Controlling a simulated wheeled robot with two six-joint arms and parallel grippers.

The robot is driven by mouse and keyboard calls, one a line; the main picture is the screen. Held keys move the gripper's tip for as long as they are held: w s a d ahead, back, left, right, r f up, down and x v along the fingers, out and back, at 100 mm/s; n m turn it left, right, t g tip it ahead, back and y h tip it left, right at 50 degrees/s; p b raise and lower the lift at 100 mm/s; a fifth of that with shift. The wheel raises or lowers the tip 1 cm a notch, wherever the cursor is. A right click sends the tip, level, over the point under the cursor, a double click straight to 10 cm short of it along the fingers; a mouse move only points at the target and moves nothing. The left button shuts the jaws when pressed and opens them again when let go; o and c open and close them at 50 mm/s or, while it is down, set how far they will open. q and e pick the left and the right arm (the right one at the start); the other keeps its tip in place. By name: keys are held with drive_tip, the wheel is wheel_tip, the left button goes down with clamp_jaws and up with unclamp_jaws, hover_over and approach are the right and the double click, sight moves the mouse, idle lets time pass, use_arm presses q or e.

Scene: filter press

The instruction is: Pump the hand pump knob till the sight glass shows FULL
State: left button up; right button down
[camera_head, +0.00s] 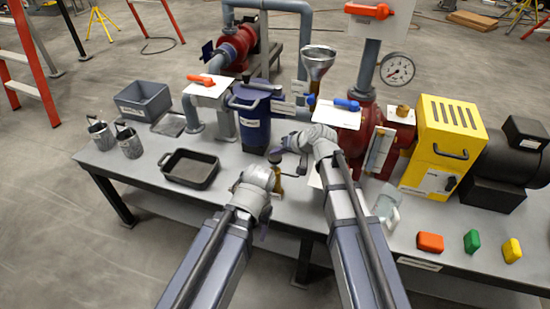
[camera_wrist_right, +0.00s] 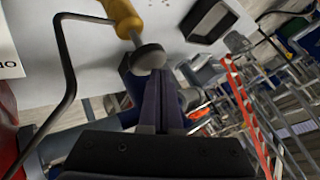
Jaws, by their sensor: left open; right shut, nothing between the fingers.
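The hand pump has a brass-yellow body (camera_head: 278,183) with a dark round knob (camera_head: 275,157) on a thin rod. In the right wrist view the knob (camera_wrist_right: 148,57) stands out from the yellow body (camera_wrist_right: 124,18). My right gripper (camera_head: 287,146) is shut and empty; its fingertips (camera_wrist_right: 167,76) are right beside the knob, and I cannot tell if they touch it. My left gripper (camera_head: 275,176) is open, close to the pump body, its fingers partly hidden by its own wrist. The sight glass (camera_head: 380,149) is on the red vessel at right; its level is too small to read.
A blue filter housing (camera_head: 251,128) stands behind the pump. A black tray (camera_head: 190,168) lies left of it. A black bent rod (camera_wrist_right: 68,65) is close to my right gripper.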

sight(278, 159)
drive_tip(key=shift+f+b, duration=1.9)
idle(1.8)
drive_tip(key=shift+r, duration=0.1)
drive_tip(key=shift+r+p, duration=2.3)
drive_tip(key=shift+p, duration=0.05)
wheel_tip(278, 159, up, 5)
drive_tip(key=p, duration=0.5)
idle(1.1)
